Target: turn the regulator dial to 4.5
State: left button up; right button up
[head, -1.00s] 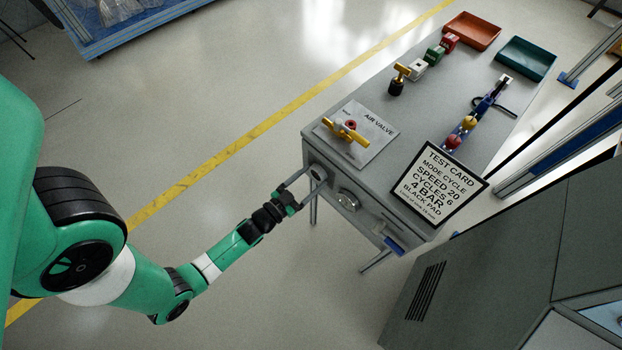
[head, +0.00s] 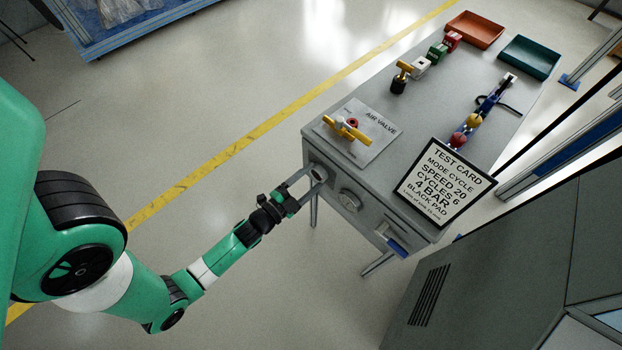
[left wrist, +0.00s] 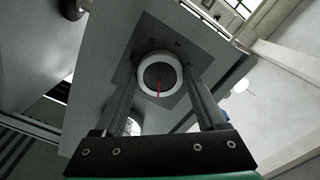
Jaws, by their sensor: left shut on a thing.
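The regulator dial (left wrist: 160,77) is a round knob with a pale rim, a dark face and a red pointer. In the left wrist view the pointer points down toward my gripper's base. Scale marks on the grey plate around it are too small to read. In the head view the dial (head: 318,173) is on the bench's front side, below the air valve, partly hidden by the fingers. My left gripper (head: 308,178) is shut on the dial, one finger at each side of the rim. My right gripper is not in view.
A round gauge (head: 349,201) sits right of the dial on the same panel. Above are the air valve plate (head: 376,123) with its yellow handle and a test card (head: 446,186) reading 4 BAR. A grey cabinet (head: 480,270) stands at lower right.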

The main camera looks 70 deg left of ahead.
pick_arm(q)
jog(key=shift+m, duration=0.3)
jog(key=o, duration=1.3)
jog(key=p+v, duration=0.4)
jog(key=v, duration=0.7)
jog(key=shift+s+d, duration=0.15)
jog(key=shift+s, duration=0.15)
